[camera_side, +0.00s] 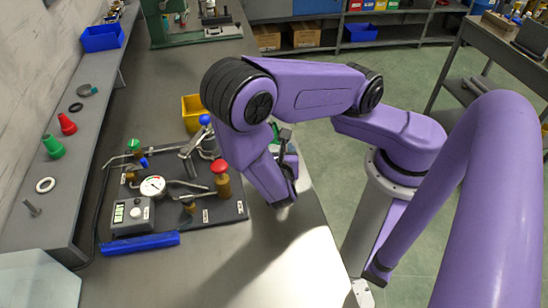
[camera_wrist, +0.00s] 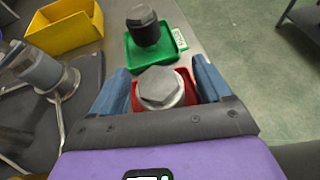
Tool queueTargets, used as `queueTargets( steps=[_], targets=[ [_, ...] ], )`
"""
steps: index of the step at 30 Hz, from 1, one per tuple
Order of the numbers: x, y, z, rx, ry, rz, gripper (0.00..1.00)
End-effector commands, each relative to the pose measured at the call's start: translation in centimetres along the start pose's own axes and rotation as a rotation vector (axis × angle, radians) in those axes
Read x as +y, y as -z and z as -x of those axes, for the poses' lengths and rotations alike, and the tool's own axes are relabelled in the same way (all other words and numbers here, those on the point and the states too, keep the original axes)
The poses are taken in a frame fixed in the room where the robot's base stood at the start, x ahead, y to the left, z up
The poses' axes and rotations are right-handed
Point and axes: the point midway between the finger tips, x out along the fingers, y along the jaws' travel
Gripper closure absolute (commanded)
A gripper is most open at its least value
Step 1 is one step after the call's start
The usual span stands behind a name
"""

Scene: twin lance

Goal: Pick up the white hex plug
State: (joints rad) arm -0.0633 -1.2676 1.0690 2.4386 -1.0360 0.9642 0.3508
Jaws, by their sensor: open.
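In the wrist view, a pale grey-white plug with a hexagonal head (camera_wrist: 160,88) sits on a red tray or pad (camera_wrist: 190,92). My gripper (camera_wrist: 161,68) is open, with one blue finger to the left of the plug and one to the right. A gap shows between the plug's head and each finger. The plug's lower part is hidden by its head and by my gripper's body. In the side view my arm hides the plug, and my fingers cannot be made out clearly.
A dark hex plug (camera_wrist: 142,24) stands on a green tray (camera_wrist: 170,52) just beyond the white one. A yellow bin (camera_wrist: 65,30) is at upper left. A board with a gauge (camera_side: 152,187), a red-knobbed valve (camera_side: 221,180) and a metal clamp (camera_wrist: 40,72) lies left of my gripper.

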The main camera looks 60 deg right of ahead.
Motion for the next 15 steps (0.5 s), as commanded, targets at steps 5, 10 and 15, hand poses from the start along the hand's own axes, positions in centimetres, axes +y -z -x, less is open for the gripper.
queueTargets(
  steps=[5,10,15],
  targets=[
    [-0.03,0.02,-1.17,0.0,0.0,0.0,0.22],
    [0.0,0.03,-1.22,0.001,-0.001,0.0,0.22],
    [0.0,0.03,-1.21,0.001,-0.001,0.0,0.55]
  ],
)
